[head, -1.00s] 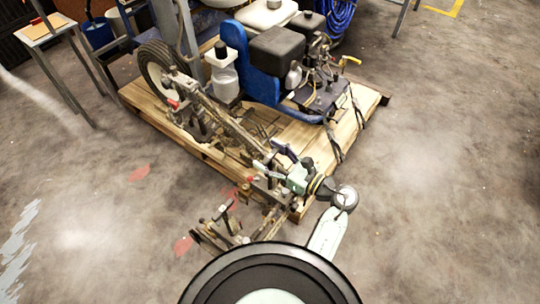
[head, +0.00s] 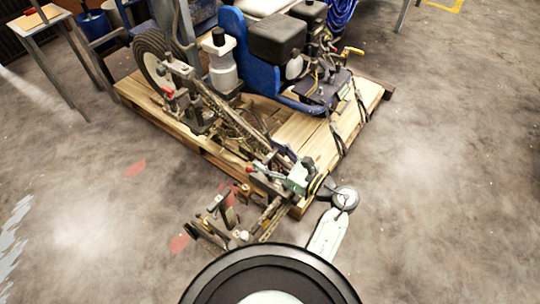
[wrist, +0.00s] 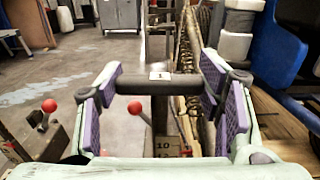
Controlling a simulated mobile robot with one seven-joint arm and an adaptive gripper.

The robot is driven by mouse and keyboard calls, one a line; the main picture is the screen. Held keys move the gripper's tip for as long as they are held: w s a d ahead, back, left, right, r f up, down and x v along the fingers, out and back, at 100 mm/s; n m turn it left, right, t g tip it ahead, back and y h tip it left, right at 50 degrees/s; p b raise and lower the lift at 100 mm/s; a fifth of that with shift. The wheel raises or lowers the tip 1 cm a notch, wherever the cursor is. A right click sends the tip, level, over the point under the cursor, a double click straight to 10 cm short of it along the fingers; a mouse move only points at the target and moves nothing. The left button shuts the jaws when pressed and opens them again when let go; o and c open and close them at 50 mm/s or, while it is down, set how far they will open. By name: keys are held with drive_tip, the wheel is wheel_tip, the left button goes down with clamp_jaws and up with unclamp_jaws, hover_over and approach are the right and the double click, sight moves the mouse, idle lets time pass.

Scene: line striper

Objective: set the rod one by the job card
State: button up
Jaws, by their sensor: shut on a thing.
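In the wrist view my gripper (wrist: 168,88) is shut on a dark grey rod (wrist: 190,84) that lies across between its two purple pads. The rod bears a small white label with a "1" (wrist: 160,76). One red knob (wrist: 135,108) sits on a thin lever beneath the rod; another red knob (wrist: 48,106) is further left. In the head view my gripper (head: 274,169) is at the near end of the striper's frame (head: 235,122); the rod is hard to make out there.
The striper stands on a wooden pallet (head: 305,140), with a blue seat or shell (head: 233,50) and a white bottle (head: 222,72). A side table (head: 40,22) with a paper on it is at the far left. Floor is clear to the right.

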drive_tip(key=shift+f, duration=0.65)
drive_tip(key=shift+s+r, duration=0.1)
drive_tip(key=o, duration=1.7)
drive_tip(key=shift+r, duration=0.1)
drive_tip(key=v, duration=1.2)
